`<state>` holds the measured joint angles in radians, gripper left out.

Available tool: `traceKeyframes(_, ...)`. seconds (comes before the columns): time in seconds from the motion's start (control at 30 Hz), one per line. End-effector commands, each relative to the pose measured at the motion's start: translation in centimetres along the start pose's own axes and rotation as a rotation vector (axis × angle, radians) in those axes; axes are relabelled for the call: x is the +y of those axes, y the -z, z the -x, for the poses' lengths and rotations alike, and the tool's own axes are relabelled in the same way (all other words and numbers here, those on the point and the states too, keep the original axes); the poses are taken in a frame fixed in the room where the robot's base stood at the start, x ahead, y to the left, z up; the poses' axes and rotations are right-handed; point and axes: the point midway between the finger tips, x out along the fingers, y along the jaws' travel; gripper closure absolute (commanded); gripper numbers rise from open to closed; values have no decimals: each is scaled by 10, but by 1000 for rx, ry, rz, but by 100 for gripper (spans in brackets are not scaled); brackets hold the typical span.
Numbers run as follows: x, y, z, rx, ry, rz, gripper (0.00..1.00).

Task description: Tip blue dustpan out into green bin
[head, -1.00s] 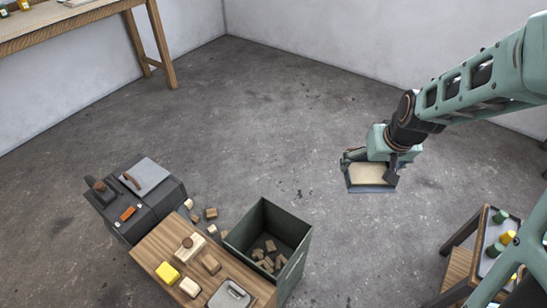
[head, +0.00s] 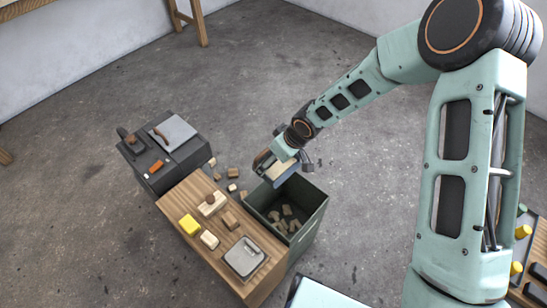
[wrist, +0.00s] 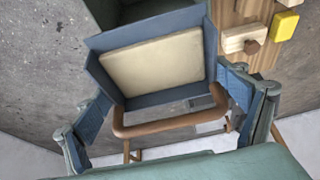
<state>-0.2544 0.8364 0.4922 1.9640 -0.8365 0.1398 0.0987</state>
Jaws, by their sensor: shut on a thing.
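My gripper (head: 273,160) is shut on the blue dustpan (head: 290,176) and holds it up at the far-left rim of the green bin (head: 308,232). In the wrist view the dustpan (wrist: 97,76) lies between my two fingers, and a flat cream block (wrist: 155,66) still lies in its pan. A brown bar (wrist: 165,129) shows at its near side. The bin is dark green, open-topped, and holds several brown wooden pieces. I cannot tell how far the dustpan is tilted.
A wooden bench (head: 179,211) beside the bin carries a yellow block (head: 189,225), wooden blocks and a grey lidded box (head: 245,257). A dark cabinet (head: 165,160) stands behind it. Several wooden pieces lie on the floor beside the bin.

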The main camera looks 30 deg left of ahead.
Motion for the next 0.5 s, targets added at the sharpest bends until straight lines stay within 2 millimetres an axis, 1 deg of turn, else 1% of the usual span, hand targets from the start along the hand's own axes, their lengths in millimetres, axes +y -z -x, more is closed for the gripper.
traceKeyframes(0.1, -5, 2, -5, 6, 5, 16, 35)
traceKeyframes(0.27, -4, -2, -10, 41, 5, 15, 35)
traceKeyframes(0.5, -4, -10, -15, 137, 6, 14, 35)
